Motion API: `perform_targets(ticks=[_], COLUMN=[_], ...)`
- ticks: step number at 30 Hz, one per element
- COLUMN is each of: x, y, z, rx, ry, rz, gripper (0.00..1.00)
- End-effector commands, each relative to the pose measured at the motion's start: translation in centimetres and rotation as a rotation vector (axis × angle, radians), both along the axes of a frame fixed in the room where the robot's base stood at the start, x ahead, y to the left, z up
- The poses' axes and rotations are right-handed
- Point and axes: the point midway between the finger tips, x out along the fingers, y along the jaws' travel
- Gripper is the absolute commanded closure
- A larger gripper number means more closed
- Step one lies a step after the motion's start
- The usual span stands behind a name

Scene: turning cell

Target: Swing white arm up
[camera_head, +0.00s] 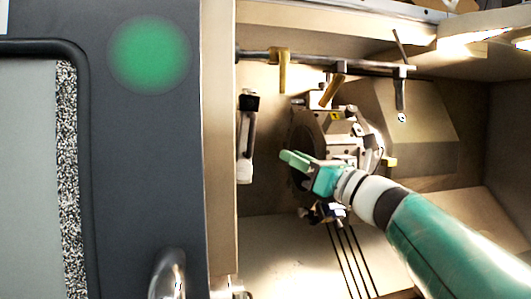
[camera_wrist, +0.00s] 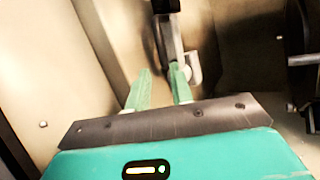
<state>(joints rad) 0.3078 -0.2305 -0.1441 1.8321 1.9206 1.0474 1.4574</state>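The white arm (camera_head: 245,168) is on the left inner wall of the machine, with a black upper end and a white lower end, and it lies roughly upright in the head view. In the wrist view its white part (camera_wrist: 193,68) shows just beyond the right finger, with its dark end above. My gripper (camera_head: 290,158) is inside the machine, to the right of the white arm and apart from it in the head view. In the wrist view my gripper (camera_wrist: 161,70) has a clear gap between its green fingers, with nothing held there. The right finger partly overlaps the arm.
A round chuck or turret (camera_head: 305,135) with tool blocks stands just behind my gripper. A horizontal bar (camera_head: 320,60) with brackets runs above. The dark machine front panel (camera_head: 140,170) bounds the left side. The slotted floor (camera_head: 290,255) below is mostly clear.

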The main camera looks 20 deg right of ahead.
Motion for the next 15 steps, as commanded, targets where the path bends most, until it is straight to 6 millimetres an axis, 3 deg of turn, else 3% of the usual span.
perform_targets(ticks=[7,11,15], x=[-0.1,-0.1,0.1], y=[-0.1,0.1,0.9], z=[-0.1,0.0,0.2], rx=[0.000,-0.023,-0.186], ry=[0.000,-0.002,-0.014], rz=[0.000,-0.005,-0.050], gripper=[0.78,1.00,1.00])
